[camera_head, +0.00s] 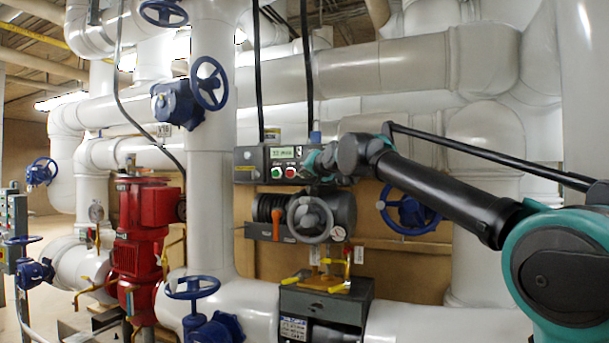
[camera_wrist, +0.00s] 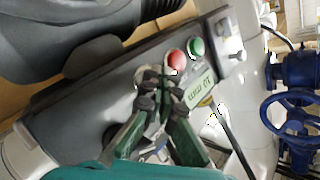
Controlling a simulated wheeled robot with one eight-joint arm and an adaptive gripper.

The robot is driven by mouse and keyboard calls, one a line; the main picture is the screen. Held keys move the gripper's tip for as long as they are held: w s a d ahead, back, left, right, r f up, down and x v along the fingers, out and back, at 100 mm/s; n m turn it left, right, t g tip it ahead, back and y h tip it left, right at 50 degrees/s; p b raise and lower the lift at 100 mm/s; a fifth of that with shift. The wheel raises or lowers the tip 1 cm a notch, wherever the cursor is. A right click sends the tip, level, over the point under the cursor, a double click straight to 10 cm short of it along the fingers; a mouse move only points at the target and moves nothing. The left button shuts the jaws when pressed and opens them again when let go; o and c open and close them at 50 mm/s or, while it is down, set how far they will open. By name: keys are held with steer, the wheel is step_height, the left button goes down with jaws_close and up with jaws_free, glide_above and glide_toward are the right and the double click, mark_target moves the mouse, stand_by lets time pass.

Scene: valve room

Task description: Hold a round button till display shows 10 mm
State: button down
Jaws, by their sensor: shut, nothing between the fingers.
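A dark control box (camera_head: 246,157) carries a lit green display (camera_head: 282,153) with a number and "mm"; the digits are too small to read surely. In the wrist view the display (camera_wrist: 200,91) is tilted. A green round button (camera_head: 276,172) and a red round button (camera_head: 290,171) sit below the display; the wrist view also shows the green (camera_wrist: 196,46) and the red (camera_wrist: 175,61). My gripper (camera_wrist: 158,88) is shut and empty, its tips beside the red button over a pale round fitting mostly hidden by them. I cannot tell whether they touch it.
Below the box are a grey handwheel (camera_head: 309,219) and an orange lever (camera_head: 283,222). A blue valve wheel (camera_head: 409,208) stands to the right under my arm. A red pump (camera_head: 140,225) and large white pipes (camera_head: 209,150) stand left.

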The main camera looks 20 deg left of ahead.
steer(key=shift+s, duration=0.85)
steer(key=s, duration=0.5)
steer(key=shift+a, duration=0.25)
stand_by(0.6)
